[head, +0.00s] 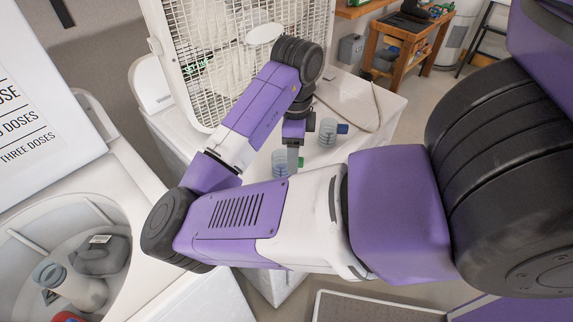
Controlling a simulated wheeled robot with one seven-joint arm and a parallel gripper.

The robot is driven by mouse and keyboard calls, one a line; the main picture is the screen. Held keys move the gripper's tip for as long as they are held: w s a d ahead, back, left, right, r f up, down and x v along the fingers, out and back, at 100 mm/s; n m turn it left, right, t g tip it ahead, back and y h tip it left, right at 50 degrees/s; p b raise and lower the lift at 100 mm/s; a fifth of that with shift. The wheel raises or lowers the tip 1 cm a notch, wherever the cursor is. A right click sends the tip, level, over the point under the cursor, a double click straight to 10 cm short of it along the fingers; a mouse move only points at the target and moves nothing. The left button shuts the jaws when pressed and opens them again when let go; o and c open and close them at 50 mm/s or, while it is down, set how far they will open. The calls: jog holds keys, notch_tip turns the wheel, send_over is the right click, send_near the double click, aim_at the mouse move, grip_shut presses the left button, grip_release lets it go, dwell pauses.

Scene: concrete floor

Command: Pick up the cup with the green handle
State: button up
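A clear ribbed cup (279,166) stands on the white surface, below the end of my arm. A small dark greenish piece at its right side could be its handle, but it is too small to be sure. A second clear ribbed cup (327,133) stands farther back to the right, with a blue handle on its right side. My gripper (293,158) points down right beside the nearer cup, at its right edge. Its fingers are small and partly hidden by my arm, so I cannot tell whether they are open, or touching the cup.
A white box fan (235,30) stands close behind my arm. A flat board (350,100) lies on the white surface (385,100) at the right. A white washer-like tub (130,195) holding a bottle (82,290) is at left. A wooden workbench (405,45) stands farther back.

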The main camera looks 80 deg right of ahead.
jog(key=f, duration=0.3)
jog(key=f+p, duration=0.1)
jog(key=f, duration=0.1)
jog(key=shift+w+f, duration=0.3)
jog(key=shift+f, duration=0.05)
jog(key=shift+d, duration=0.1)
grip_shut()
